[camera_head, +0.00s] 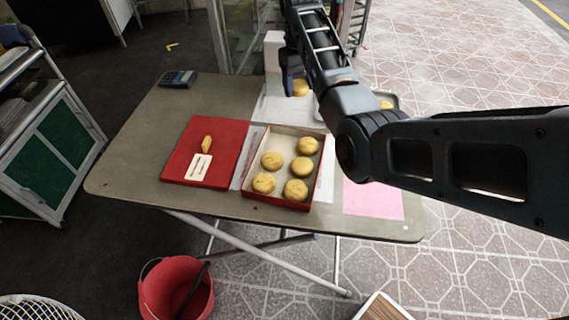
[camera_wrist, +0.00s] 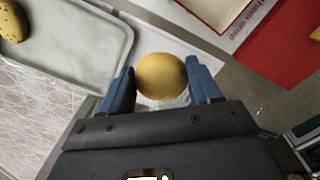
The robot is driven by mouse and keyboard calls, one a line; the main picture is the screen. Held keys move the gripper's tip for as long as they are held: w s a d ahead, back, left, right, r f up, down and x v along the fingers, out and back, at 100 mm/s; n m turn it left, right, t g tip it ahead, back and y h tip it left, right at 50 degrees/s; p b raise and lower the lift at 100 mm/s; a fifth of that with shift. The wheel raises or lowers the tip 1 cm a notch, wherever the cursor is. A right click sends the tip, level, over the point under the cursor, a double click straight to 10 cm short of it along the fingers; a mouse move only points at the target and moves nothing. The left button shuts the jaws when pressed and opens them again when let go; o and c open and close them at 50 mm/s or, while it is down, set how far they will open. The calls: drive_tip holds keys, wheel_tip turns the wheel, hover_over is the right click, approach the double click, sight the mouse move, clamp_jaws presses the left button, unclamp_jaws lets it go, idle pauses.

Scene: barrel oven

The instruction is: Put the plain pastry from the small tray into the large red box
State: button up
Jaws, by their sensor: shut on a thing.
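My gripper (camera_wrist: 162,88) is shut on a plain, smooth golden pastry (camera_wrist: 161,72), with one blue finger on each side of it. In the head view the pastry (camera_head: 300,88) shows beside my gripper, above the back of the table. The small grey tray (camera_wrist: 88,62) is at the left of the wrist view, apart from the held pastry, with a dark-specked pastry (camera_wrist: 12,24) on it. In the head view my arm hides most of that tray. The large red box (camera_head: 277,199) is open at the table's front middle and holds several round pastries (camera_head: 272,161).
The box's red lid (camera_head: 178,165), printed with a pastry picture, lies left of the box. A calculator (camera_head: 178,79) is at the back left. A pink sheet (camera_head: 373,200) lies right of the box. A red bucket (camera_head: 172,287) stands on the floor before the folding table (camera_head: 140,120).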

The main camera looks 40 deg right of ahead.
drive_tip(key=p, duration=0.2)
hover_over(281, 146)
wheel_tip(281, 146, down, 6)
drive_tip(key=shift+w+d+f, duration=0.1)
drive_tip(key=shift+f, duration=2.25)
drive_tip(key=shift+f, duration=0.1)
drive_tip(key=o, duration=0.8)
drive_tip(key=r, duration=1.2)
drive_tip(key=shift+a+r, duration=0.1)
drive_tip(key=shift+a, duration=0.25)
